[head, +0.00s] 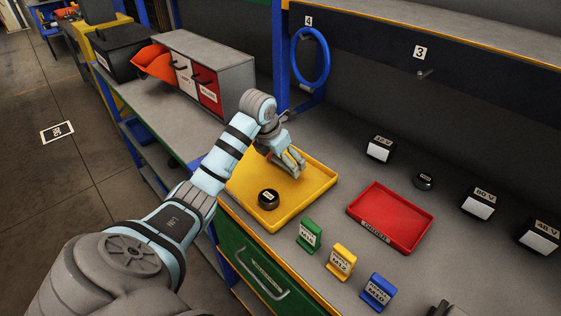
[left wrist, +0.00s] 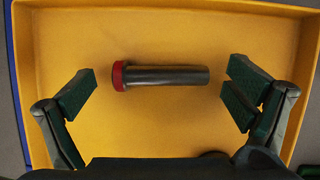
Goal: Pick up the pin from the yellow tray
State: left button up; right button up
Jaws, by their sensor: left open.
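The pin (left wrist: 165,76) is a dark rod with a red collar at its left end in the left wrist view. It lies flat on the floor of the yellow tray (head: 318,190), which also fills most of the left wrist view (left wrist: 170,135). My left gripper (head: 295,168) points down over the tray. In the left wrist view its open fingers (left wrist: 160,88) stand at either end of the pin, apart from it, with nothing between them but the pin below. In the head view the pin is mostly hidden by my gripper.
A round black weight (head: 268,198) sits in the tray's near part. A red tray (head: 390,218) lies to the right. Green (head: 309,235), yellow (head: 341,262) and blue (head: 377,292) labelled blocks stand along the front. A dark shape at the bottom edge may be my right gripper.

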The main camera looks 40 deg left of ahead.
pick_arm(q)
jog(key=shift+s+r, duration=0.1)
jog(key=shift+s, duration=0.05)
jog(key=shift+c, duration=0.7)
jog(key=c, duration=1)
jog(key=shift+c, duration=1.1)
jog(key=shift+r, duration=0.1)
